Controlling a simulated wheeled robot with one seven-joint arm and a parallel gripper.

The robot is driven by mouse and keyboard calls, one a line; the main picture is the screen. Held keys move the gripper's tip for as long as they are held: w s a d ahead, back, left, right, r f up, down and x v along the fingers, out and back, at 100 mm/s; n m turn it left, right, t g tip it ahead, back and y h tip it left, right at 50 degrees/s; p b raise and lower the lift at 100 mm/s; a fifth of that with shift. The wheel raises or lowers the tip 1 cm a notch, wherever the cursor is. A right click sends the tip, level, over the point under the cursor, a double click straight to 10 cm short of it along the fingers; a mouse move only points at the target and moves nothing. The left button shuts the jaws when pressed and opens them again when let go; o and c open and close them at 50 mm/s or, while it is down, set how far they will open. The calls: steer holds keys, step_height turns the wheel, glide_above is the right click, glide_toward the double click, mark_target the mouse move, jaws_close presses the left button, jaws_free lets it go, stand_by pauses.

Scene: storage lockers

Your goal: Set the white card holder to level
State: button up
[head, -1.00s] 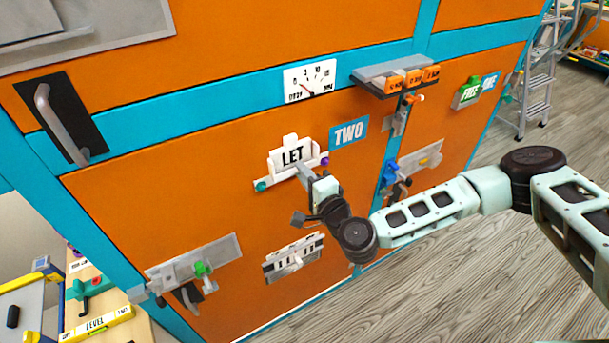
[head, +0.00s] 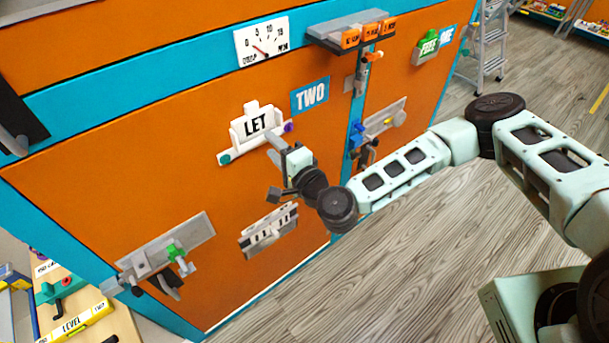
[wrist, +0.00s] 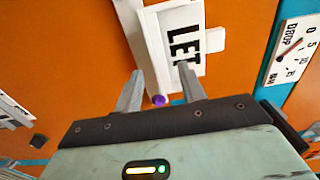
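The white card holder (head: 242,132) is mounted on the orange locker front and carries a card reading LET. Its lower bar has a teal knob (head: 224,160) at the left end and a purple knob (head: 289,127) at the right. In the head view the bar runs roughly parallel to the nearby TWO sign; I cannot tell its exact tilt. My gripper (head: 278,146) is just in front of the holder's right half. In the wrist view the holder (wrist: 150,40) lies beyond my open fingers (wrist: 159,70), and the purple knob (wrist: 158,100) shows between them. Contact is unclear.
The blue TWO sign (head: 310,96) is close on the right. A white DROP gauge (head: 262,42) and a grey shelf with orange blocks (head: 350,38) are above. Grey latches (head: 160,255) and a slotted plate (head: 268,230) are below. Open floor lies right.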

steer(key=b+v, duration=0.3)
steer(key=v, duration=1.2)
steer(key=s+a+f+n+g+y, duration=0.2)
steer(key=s+a+f+n+g, duration=0.3)
steer(key=n+g, duration=0.7)
steer(key=s+d+r+n+g+h, duration=0.25)
steer(key=d+r+n+h, duration=0.25)
steer(key=d+n+h, duration=0.25)
steer(key=s+d+r+h, duration=0.2)
steer(key=s+r, duration=0.2)
steer(key=r, duration=0.2)
steer(key=s+d+r+h, duration=0.2)
steer(key=s+d+r, duration=0.1)
steer(key=r, duration=0.3)
steer(key=shift+s+d, duration=0.3)
steer(key=shift+s, duration=0.2)
